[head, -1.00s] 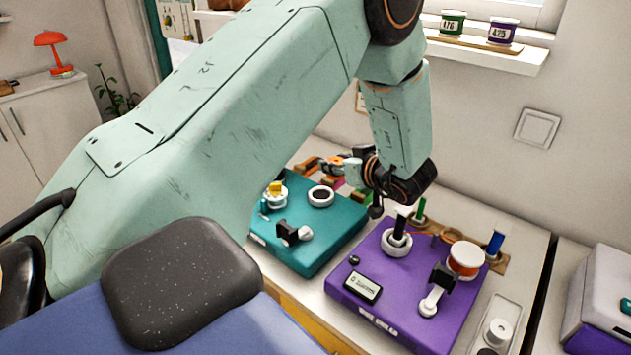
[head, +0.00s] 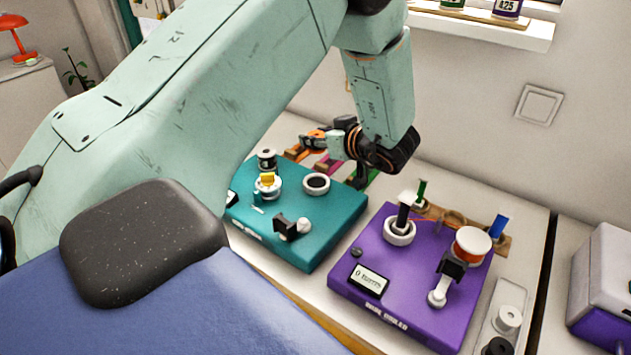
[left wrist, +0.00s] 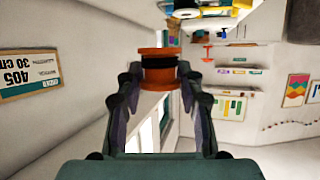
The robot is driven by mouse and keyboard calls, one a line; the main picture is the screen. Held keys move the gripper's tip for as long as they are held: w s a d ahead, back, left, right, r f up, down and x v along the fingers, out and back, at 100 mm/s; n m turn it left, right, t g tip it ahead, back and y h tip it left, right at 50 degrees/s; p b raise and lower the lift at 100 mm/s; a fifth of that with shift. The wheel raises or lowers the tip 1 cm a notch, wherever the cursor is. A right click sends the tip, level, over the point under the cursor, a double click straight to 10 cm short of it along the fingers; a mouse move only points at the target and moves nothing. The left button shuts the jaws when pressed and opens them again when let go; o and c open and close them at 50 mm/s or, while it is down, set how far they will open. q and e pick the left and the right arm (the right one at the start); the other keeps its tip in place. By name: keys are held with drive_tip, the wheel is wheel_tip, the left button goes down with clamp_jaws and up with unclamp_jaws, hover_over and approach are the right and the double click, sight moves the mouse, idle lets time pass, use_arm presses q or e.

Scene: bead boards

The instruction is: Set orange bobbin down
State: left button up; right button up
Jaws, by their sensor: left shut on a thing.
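The orange bobbin (left wrist: 160,57) shows in the left wrist view, with orange flanges and a dark band around its middle. My left gripper (left wrist: 160,80) is shut on it, one finger on each side, and holds it in the air. In the head view my left wrist is behind the teal board (head: 310,252), and its small gripper end points left there. The orange there is too small to tell bobbin from gripper. The purple board (head: 360,312) stands to the right. My right gripper is not in view.
The purple board carries a black peg (head: 404,210) and a white-topped orange spool (head: 473,246). A wooden rack with green and blue pegs (head: 499,228) stands behind it. A grey box (head: 606,290) is at the right. A pale tray (head: 512,295) holds small spools.

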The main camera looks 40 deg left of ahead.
use_arm(q)
drive_tip(key=shift+s+r, duration=0.1)
drive_tip(key=shift+s, duration=0.05)
drive_tip(key=shift+f, duration=0.2)
hover_over(317, 184)
drive_tip(key=f, duration=0.4)
drive_tip(key=shift+a+f+b, duration=0.15)
drive_tip(key=shift+a+b, duration=0.05)
drive_tip(key=shift+b, duration=0.1)
drive_tip(key=shift+w+d+f, duration=0.1)
drive_tip(key=shift+w+f, duration=0.1)
drive_tip(key=shift+f, duration=0.15)
drive_tip(key=shift+d+f, duration=0.1)
drive_tip(key=shift+f, duration=0.2)
drive_tip(key=f, duration=0.3)
drive_tip(key=shift+s+f, duration=0.15)
drive_tip(key=shift+s, duration=0.1)
drive_tip(key=shift+w+a+f, duration=0.2)
drive_tip(key=shift+f, duration=0.25)
drive_tip(key=shift+d+r, duration=0.1)
drive_tip(key=shift+d, duration=0.05)
drive_tip(key=shift+s, duration=0.1)
